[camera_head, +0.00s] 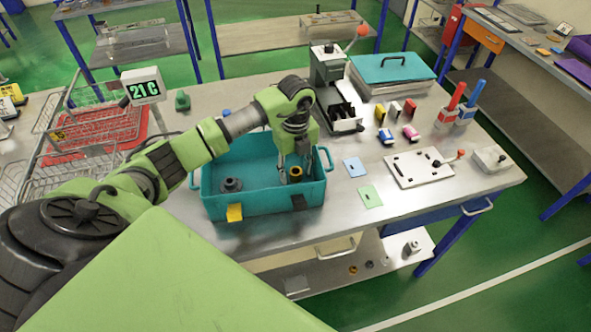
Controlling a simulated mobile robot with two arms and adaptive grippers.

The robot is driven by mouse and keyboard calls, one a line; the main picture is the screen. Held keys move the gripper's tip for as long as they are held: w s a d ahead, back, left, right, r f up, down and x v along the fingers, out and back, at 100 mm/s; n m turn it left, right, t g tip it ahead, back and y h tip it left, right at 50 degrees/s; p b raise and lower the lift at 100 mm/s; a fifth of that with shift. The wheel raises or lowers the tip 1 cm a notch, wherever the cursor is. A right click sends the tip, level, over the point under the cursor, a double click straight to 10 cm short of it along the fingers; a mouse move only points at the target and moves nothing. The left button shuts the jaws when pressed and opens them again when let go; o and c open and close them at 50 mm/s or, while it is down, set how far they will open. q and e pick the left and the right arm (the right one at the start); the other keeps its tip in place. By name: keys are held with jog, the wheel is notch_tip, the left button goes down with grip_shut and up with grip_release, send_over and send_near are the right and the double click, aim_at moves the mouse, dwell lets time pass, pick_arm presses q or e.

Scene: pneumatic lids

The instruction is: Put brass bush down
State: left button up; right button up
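The brass bush (296,172) is a small gold-brown ring low inside the teal bin (262,206), toward the bin's right end. My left gripper (294,174) reaches down into the bin from above, its fingers apart with the bush showing between them. I cannot tell whether the fingers touch the bush or whether it rests on the bin floor. A dark grey round part (231,185) lies in the left half of the bin. My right gripper is not in view.
A grey-green press (328,65) stands behind the bin. A teal-lidded box (392,69) is at the back. Wire baskets (92,127) and a display reading 21.6 (143,86) stand left. A blue card (355,167) and green card (370,196) lie right of the bin.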

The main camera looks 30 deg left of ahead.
aim_at(296, 170)
pick_arm(q)
jog(key=shift+r, duration=0.25)
jog(key=shift+w+r, duration=0.1)
jog(key=shift+r, duration=0.2)
notch_tip(296, 170, up, 11)
jog(key=b, duration=0.3)
jog(key=shift+b, duration=0.3)
